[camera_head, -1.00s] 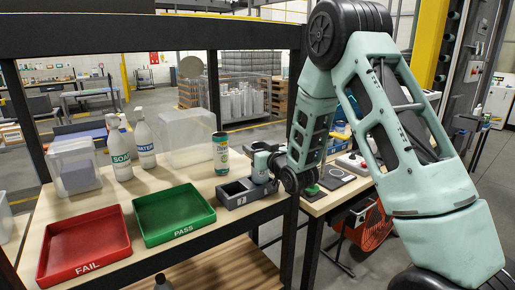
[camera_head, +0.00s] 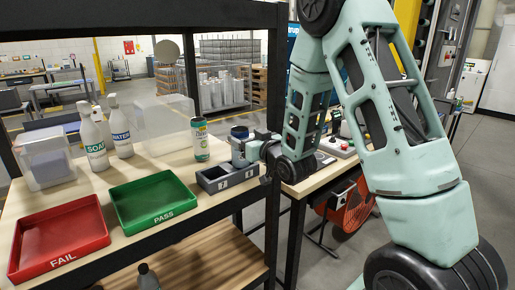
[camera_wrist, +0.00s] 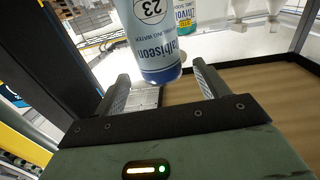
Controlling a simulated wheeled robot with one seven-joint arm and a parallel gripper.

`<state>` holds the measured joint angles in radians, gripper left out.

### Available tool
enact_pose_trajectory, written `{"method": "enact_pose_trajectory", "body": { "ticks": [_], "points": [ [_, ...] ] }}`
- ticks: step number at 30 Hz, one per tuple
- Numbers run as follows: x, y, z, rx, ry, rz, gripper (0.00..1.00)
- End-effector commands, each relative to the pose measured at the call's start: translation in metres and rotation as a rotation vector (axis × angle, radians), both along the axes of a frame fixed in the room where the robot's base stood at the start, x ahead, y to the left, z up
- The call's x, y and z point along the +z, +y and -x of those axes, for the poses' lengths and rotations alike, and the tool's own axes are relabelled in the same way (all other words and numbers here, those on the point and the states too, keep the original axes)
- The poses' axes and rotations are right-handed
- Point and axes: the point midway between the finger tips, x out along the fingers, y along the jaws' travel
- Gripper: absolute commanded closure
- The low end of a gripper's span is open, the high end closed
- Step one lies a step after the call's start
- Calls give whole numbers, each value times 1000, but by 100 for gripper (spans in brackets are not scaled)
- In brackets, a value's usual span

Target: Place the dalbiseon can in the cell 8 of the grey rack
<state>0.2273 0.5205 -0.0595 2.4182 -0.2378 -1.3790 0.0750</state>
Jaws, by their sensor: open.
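The dalbiseon can (camera_wrist: 150,35), white with a blue end band and the number 23, shows in the wrist view just beyond and between my open fingertips. My gripper (camera_wrist: 160,73) is not closed on it. The rack's front cells look empty and carry white labels. Which cell the can stands in, and its base, are hidden.
A green PASS tray (camera_head: 153,203) and a red FAIL tray (camera_head: 60,238) lie in front. Soap (camera_head: 93,142) and water (camera_head: 119,130) bottles and clear bins stand behind. A dark shelf post (camera_head: 274,110) is close to my arm.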

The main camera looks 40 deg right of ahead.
Motion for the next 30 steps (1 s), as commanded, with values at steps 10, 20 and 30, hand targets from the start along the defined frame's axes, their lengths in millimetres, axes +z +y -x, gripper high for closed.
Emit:
{"method": "enact_pose_trajectory", "body": {
  "ticks": [10, 20, 30],
  "points": [
    [4, 2, 36, 2, 4, 0, 27],
    [4, 2, 50, 3, 5, 1, 27],
    [2, 3, 61, 1, 1, 0, 27]
  ]
}}
